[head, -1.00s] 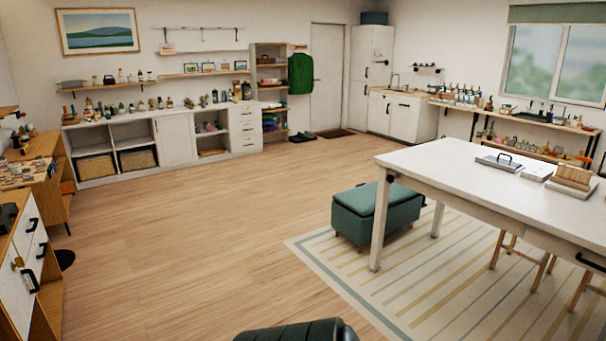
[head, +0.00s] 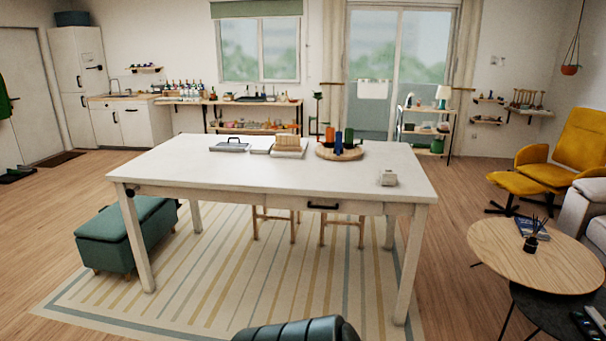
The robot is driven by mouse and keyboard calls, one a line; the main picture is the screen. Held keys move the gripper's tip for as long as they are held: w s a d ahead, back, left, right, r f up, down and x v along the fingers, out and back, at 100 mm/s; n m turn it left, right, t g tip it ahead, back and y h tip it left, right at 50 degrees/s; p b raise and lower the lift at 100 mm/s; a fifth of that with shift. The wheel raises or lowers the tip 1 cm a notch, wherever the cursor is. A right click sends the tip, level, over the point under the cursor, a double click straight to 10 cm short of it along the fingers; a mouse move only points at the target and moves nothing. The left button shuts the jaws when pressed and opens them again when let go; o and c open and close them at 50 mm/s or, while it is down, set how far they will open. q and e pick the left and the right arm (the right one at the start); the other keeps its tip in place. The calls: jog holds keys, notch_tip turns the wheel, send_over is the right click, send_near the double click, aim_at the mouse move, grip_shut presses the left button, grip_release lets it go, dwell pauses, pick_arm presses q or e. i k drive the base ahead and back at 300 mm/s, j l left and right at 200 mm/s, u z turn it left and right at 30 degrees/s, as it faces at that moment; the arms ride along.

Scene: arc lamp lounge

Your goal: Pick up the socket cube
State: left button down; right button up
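A small pale grey block (head: 388,178) sits on the white table (head: 200,165), near its right front corner. It may be the socket cube, but it is too small to tell. It stands apart from the other things on the table. Neither of my grippers shows in the head view.
On the table are a grey tray with a handle (head: 229,145), a wooden rack (head: 288,144) and a round board (head: 339,153) bearing coloured items. A green ottoman (head: 128,238) stands at the table's left. A round wooden coffee table (head: 535,248) and yellow armchair (head: 570,150) are at right.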

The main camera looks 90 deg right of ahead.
aim_at(388, 176)
jog(key=z, duration=3.35)
jog(key=i+l, duration=0.25)
jog(key=i, duration=0.3)
jog(key=i+l+u, duration=0.1)
jog(key=i, duration=0.4)
jog(key=i+l, duration=0.4)
jog(key=i, duration=0.15)
jog(key=i+l+u, duration=0.1)
jog(key=i+l, duration=0.15)
jog(key=i, duration=0.3)
jog(key=i+l, duration=0.35)
jog(key=i, duration=0.15)
jog(key=i+l, duration=0.3)
jog(key=i, duration=0.2)
jog(key=u, duration=0.05)
